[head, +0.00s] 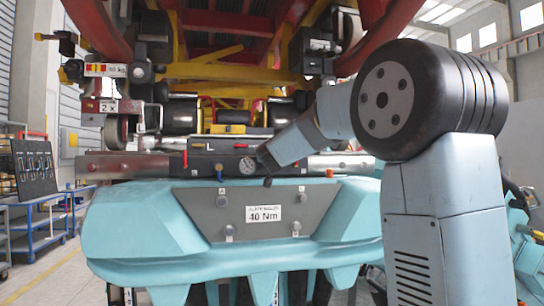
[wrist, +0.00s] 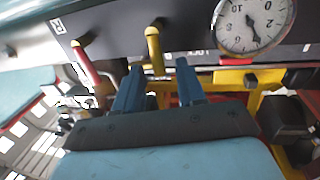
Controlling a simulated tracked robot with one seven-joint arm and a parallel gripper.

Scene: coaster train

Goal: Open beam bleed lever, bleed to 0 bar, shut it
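In the wrist view a yellow lever (wrist: 154,48) hangs from the dark beam and shows upright in the picture. My gripper (wrist: 158,75) is open, its two blue-grey fingers apart on either side of the yellow lever's line. I see no finger touching it. A round white pressure gauge (wrist: 253,22) is right of the lever, upside down, with its needle well away from 0. In the head view the gauge (head: 247,166) sits on the beam (head: 205,164), just left of my gripper (head: 265,157). The yellow lever is hidden there behind my arm.
A red lever (wrist: 85,65) is left of the yellow one in the wrist view. Below the beam is a turquoise body with a grey plate marked 40 Nm (head: 264,213). Yellow and red train structure (head: 235,72) stands above and behind the beam.

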